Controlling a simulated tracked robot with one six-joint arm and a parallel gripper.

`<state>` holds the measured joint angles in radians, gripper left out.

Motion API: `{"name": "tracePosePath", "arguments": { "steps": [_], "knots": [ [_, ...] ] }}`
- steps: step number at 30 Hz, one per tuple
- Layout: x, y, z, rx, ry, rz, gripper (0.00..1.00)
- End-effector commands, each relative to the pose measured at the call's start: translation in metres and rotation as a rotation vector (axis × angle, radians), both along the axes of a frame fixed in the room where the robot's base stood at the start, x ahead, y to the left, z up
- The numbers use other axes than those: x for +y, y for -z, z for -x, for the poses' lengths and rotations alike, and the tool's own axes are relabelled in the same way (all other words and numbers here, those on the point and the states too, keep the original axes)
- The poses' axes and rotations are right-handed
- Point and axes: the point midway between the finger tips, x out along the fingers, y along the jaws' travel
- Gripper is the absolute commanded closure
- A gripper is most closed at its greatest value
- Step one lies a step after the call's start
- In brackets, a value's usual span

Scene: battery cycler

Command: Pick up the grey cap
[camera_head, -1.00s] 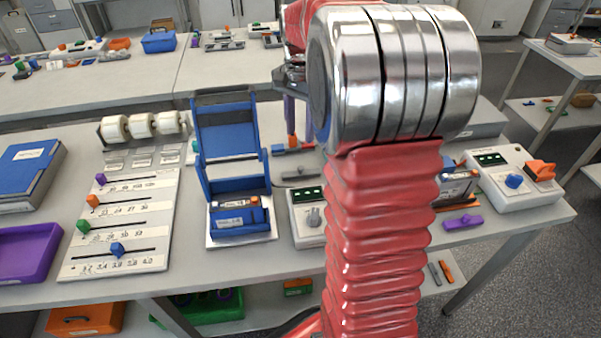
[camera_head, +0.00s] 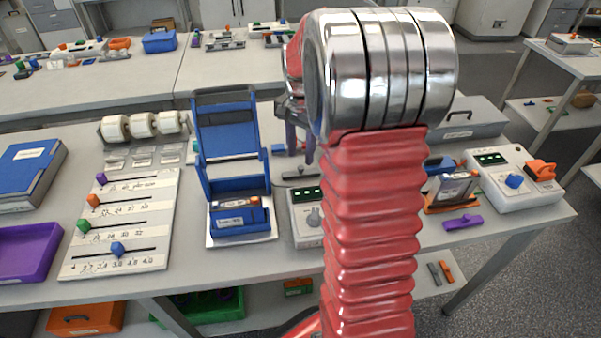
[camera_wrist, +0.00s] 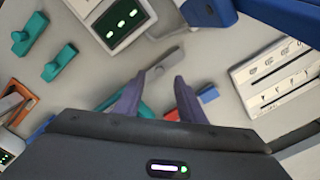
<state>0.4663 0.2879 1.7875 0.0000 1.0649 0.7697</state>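The grey cap (camera_head: 300,174), a low bar with a small raised knob, lies on the bench in the head view, right of the blue holder. It also shows in the wrist view (camera_wrist: 168,61), just beyond my fingertips. My gripper (camera_wrist: 158,78) is open, its two purple fingers apart with nothing held. In the head view my gripper (camera_head: 296,142) is partly hidden behind my arm and hangs behind the cap.
A grey instrument with a green display (camera_wrist: 122,22) stands close by. The blue holder (camera_head: 229,140) and a white printed panel (camera_wrist: 270,78) flank the space.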

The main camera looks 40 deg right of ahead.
Motion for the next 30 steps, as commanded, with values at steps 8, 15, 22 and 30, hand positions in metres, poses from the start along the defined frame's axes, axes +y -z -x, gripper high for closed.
{"name": "tracePosePath", "arguments": {
  "steps": [8,15,22,30],
  "knots": [
    [-0.001,0.036,0.000,0.003,0.001,-0.001,0.64],
    [-0.001,0.047,0.000,0.001,0.001,-0.001,0.64],
    [-0.001,0.046,0.000,0.001,0.001,-0.001,0.64],
    [-0.001,0.046,0.000,0.001,0.000,-0.001,0.68]
  ]
}}
